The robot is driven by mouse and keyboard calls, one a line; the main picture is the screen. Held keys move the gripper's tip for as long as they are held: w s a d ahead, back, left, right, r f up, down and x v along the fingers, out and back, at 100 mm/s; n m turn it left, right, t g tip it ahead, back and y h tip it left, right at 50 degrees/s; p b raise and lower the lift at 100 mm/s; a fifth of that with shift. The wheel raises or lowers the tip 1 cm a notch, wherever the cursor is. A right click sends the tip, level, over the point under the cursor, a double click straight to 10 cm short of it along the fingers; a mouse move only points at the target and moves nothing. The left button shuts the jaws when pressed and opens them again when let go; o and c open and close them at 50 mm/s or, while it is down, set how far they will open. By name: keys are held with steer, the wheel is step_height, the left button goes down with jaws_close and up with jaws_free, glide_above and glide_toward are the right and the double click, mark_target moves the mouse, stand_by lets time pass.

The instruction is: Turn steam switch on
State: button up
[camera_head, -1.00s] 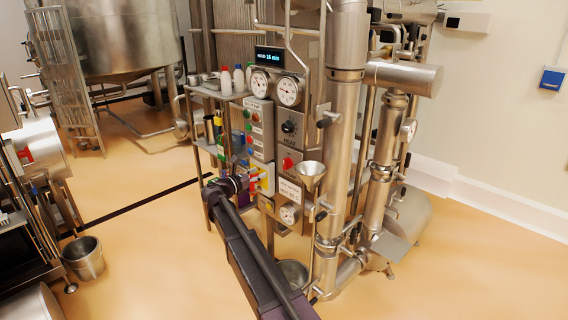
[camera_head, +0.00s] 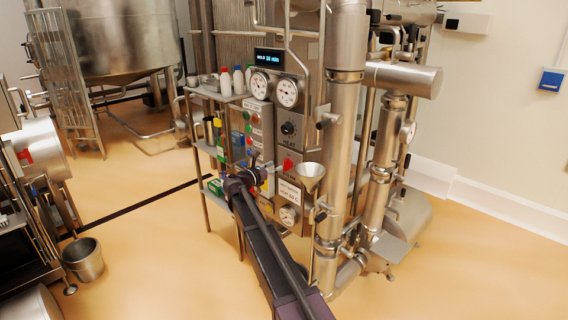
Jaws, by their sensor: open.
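The control panel (camera_head: 290,108) stands in the middle of the view. A red switch (camera_head: 288,164) sits on its lower right part, below the black HEAT knob (camera_head: 288,128). Its label is too small to read, so I cannot tell for certain that it is the steam switch. My gripper (camera_head: 279,168) is open and empty in front of the panel. Its fingers point right, with their tips close to the red switch. I cannot tell whether they touch it. My wrist and arm cover the lower left of the panel.
A metal funnel (camera_head: 311,177) sits just right of the red switch, beside a thick vertical pipe (camera_head: 342,130). Two gauges (camera_head: 274,88) are above. A shelf rack (camera_head: 213,94) with bottles stands left of the panel. The floor (camera_head: 150,240) to the left has free room.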

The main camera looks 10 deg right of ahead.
mark_target(283, 162)
steer(key=shift+x, duration=2.7)
jaws_close()
